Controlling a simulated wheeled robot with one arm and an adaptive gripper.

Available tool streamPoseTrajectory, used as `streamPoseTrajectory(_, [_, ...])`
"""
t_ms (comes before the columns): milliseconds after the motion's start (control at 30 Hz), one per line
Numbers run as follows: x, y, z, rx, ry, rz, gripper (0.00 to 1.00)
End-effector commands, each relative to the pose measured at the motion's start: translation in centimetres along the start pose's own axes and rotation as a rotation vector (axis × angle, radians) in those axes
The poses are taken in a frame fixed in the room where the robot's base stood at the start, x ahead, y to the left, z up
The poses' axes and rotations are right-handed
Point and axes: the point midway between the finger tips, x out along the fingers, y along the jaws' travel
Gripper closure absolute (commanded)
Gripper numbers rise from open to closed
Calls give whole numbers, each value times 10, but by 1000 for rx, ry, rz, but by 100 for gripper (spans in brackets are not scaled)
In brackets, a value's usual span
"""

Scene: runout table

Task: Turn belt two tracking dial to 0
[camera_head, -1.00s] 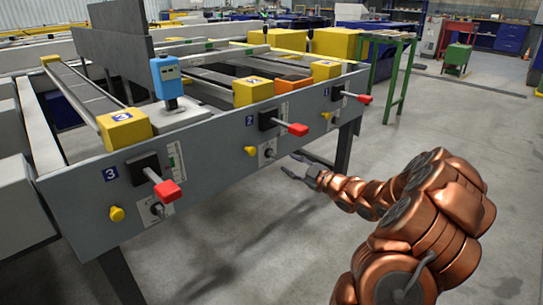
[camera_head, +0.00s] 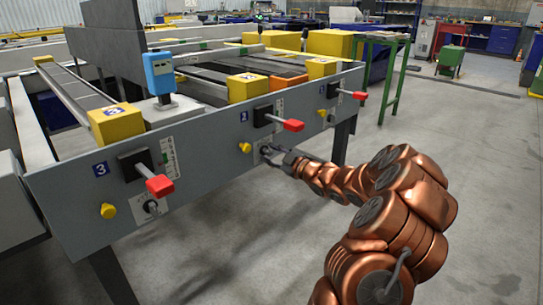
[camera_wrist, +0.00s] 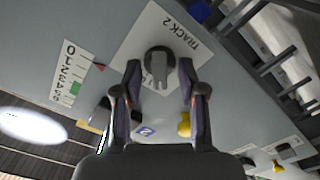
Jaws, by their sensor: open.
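The belt two tracking dial (camera_wrist: 158,58) is a dark round knob with a grey bar grip, on a white plate (camera_wrist: 185,28) marked TRACK 2 in the wrist view. My gripper (camera_wrist: 160,78) is open, with one finger on each side of the knob's bar. I cannot tell whether the fingers touch it. In the head view my gripper (camera_head: 272,156) is at the grey front panel, below the red-tipped lever (camera_head: 293,125) of station 2, and partly hides the dial there. The dial's exact setting is not readable.
A yellow knob (camera_head: 245,148) sits left of the dial, also seen in the wrist view (camera_wrist: 184,124). Station 3 has its own lever (camera_head: 160,185) and dial (camera_head: 151,207). A scale (camera_wrist: 72,75) with a green mark is beside the plate. The floor in front is clear.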

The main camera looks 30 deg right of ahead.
Motion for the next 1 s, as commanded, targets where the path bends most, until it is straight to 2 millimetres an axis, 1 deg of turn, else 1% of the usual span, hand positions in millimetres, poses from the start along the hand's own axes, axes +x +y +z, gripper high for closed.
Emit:
streamPoseTrajectory(167, [0, 0, 0, 0, 0, 0, 59])
streamPoseTrajectory(567, [0, 0, 0, 0, 0, 0, 100])
streamPoseTrajectory(1000, [0, 1, -1, 18, 0, 0, 100])
